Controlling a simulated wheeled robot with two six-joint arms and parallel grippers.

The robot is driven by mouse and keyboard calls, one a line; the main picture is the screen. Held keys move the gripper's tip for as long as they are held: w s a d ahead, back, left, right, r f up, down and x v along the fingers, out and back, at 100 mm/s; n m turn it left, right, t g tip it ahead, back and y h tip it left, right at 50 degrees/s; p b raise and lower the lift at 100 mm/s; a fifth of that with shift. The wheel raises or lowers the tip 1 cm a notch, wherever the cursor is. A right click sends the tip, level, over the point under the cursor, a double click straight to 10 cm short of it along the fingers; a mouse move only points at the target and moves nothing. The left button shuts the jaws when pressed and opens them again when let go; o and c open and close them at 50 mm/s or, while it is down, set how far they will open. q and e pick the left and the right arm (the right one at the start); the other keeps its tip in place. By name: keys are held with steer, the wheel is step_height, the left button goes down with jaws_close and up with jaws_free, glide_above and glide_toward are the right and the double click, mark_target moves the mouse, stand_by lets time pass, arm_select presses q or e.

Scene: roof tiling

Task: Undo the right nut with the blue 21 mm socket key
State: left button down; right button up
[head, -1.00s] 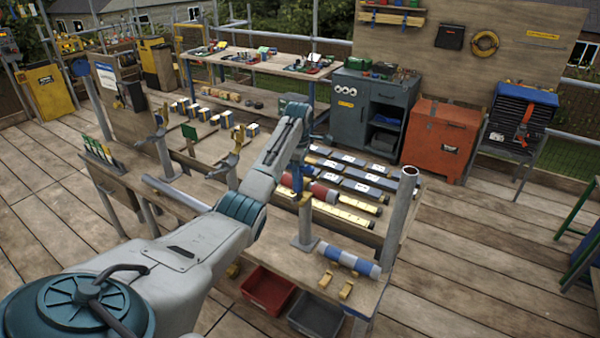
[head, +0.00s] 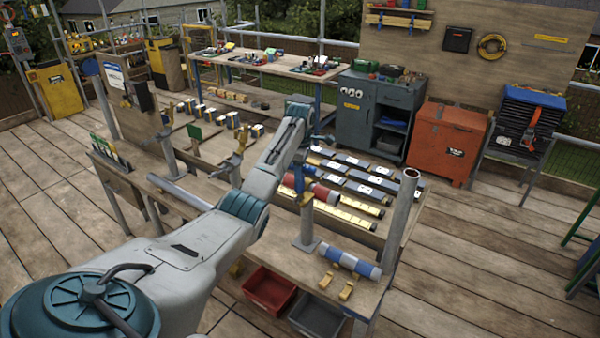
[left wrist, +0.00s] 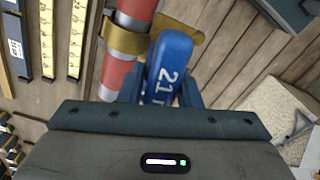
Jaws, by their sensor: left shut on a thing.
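My left gripper (head: 300,170) is at the end of the arm reaching over the workbench, beside an upright grey post. In the left wrist view its dark fingers (left wrist: 162,88) are shut on the blue socket key (left wrist: 171,68), which is marked 21. The key's far end lies close to a gold clamp (left wrist: 124,40) around a red and white tube (left wrist: 113,75); I cannot tell whether they touch. The red and white tube (head: 325,194) also shows in the head view. The right nut cannot be made out and seems hidden. My right gripper is not in view.
A blue and white tube (head: 350,262) and small gold clips (head: 346,291) lie on the bench's front end. A tall grey post (head: 401,215) stands at the right edge. Red (head: 268,290) and grey (head: 318,314) bins sit below.

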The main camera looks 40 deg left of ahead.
arm_select(q)
steer(key=shift+m, duration=0.4)
steer(key=shift+r, duration=3)
steer(key=shift+f, duration=0.1)
